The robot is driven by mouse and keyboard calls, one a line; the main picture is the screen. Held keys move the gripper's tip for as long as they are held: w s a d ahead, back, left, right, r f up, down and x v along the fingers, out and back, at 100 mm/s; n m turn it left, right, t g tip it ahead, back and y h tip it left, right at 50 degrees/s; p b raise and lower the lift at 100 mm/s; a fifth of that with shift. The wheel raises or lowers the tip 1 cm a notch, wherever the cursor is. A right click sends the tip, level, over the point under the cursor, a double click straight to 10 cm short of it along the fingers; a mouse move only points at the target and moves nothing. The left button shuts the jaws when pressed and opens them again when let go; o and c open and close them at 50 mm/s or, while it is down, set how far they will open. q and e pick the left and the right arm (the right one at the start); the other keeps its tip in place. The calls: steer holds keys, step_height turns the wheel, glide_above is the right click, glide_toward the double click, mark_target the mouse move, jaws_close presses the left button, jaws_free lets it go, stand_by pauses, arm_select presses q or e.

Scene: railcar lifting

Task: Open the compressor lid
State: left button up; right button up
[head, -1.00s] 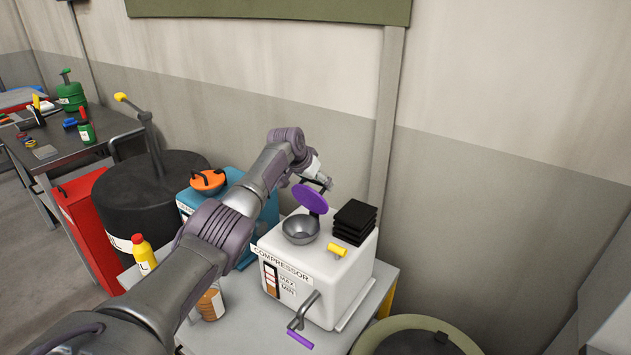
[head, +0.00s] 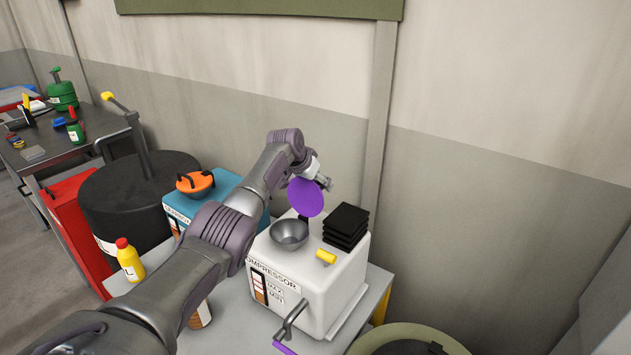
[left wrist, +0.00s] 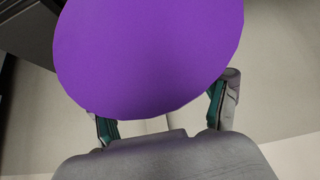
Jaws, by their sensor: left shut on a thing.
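The white compressor (head: 330,280) stands on a grey table. Its purple round lid (head: 307,197) is raised, standing nearly upright behind the open metal bowl-shaped opening (head: 289,234). My left gripper (head: 324,181) is at the lid's upper right edge, partly hidden behind it, and is shut on the lid. In the left wrist view the purple lid (left wrist: 150,50) fills the upper middle, in front of the gripper's fingers (left wrist: 163,105), and hides their tips. My right gripper is not in view.
A crank (head: 292,316) sticks out in front. A blue box with an orange lid (head: 195,183) and a yellow bottle (head: 129,260) stand left. The wall is close behind.

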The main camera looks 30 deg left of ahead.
arm_select(q)
steer(key=o, duration=1.7)
steer(key=shift+w+f, duration=0.2)
steer(key=shift+w, duration=0.05)
steer(key=shift+c, duration=0.2)
steer(key=shift+s+r, duration=0.1)
steer(key=shift+s, duration=0.1)
steer(key=shift+s+r, duration=0.35)
steer(key=shift+r, duration=0.3)
steer(key=v, duration=1)
steer(key=shift+s, duration=0.15)
